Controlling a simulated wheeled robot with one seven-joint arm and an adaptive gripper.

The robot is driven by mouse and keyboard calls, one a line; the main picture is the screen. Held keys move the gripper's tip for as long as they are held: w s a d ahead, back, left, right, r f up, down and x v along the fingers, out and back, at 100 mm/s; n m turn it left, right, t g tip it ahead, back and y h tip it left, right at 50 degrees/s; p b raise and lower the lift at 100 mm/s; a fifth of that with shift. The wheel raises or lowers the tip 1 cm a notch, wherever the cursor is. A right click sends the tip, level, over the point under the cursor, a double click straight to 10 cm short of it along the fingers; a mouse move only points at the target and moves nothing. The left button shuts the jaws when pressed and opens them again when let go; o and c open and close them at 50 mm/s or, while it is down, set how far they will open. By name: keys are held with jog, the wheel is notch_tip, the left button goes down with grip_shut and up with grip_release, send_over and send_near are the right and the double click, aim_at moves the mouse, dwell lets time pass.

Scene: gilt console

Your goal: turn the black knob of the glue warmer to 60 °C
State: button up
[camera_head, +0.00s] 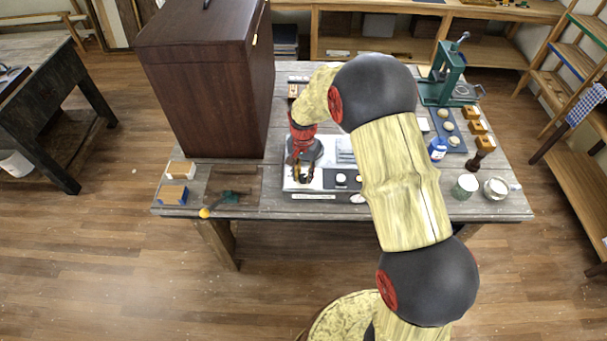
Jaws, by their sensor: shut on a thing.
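The glue warmer (330,188), a white box with a dark front panel and a grey round pot, stands near the front edge of the table. My gripper (302,177) points down at the left part of its front. Its fingers are shut on the black knob, which they mostly hide. The knob's pointer and the temperature marks cannot be read. Small pale round parts show on the dark panel right of my gripper.
A tall dark wooden cabinet (205,85) stands left of the warmer. A green press (446,75), a blue-and-white bottle (437,149), a green jar (466,186) and several wooden blocks are at the right.

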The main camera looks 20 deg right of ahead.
aim_at(303, 177)
jog(key=o, duration=1.1)
jog(key=shift+c, duration=0.2)
jog(key=shift+o, duration=0.5)
notch_tip(303, 177, up, 12)
